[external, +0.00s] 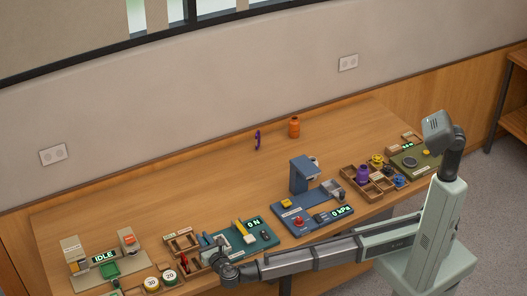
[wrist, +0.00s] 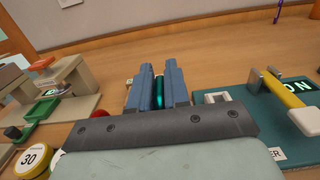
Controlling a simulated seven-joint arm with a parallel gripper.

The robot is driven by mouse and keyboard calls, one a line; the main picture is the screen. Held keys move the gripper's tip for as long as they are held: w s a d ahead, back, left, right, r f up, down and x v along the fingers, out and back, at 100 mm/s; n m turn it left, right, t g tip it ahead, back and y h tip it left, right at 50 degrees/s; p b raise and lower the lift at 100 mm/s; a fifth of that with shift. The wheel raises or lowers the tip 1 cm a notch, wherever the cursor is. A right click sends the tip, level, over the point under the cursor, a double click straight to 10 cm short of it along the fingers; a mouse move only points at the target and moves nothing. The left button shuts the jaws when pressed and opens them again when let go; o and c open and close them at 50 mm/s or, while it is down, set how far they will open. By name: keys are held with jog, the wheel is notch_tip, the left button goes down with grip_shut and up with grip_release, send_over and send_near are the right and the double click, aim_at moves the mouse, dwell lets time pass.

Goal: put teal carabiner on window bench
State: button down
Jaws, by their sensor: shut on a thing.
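My gripper (external: 209,241) is low over the front left part of the long wooden bench (external: 160,200), beside the teal test station. In the wrist view, my gripper (wrist: 156,75) has its two blue-grey fingers closed on a narrow teal piece (wrist: 159,92), which looks like the teal carabiner. Only a thin strip of it shows between the fingers; the rest is hidden. I cannot make it out in the external view. The bench runs along the wall below the window. I cannot tell whether the carabiner touches anything below it.
The teal station (external: 262,235) with a yellow bar is right of my gripper. A beige station (external: 103,256) reading IDLE is at left. A wooden tray (external: 181,241) is close by. The bench's middle-left is clear.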

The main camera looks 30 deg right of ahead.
jog(key=shift+f, duration=1.6)
jog(key=c, duration=1.1)
grip_release()
jog(key=shift+s+f, duration=0.1)
jog(key=shift+f, duration=0.1)
jog(key=s, duration=1.3)
jog(key=shift+s+r, duration=0.3)
jog(key=shift+r, duration=0.05)
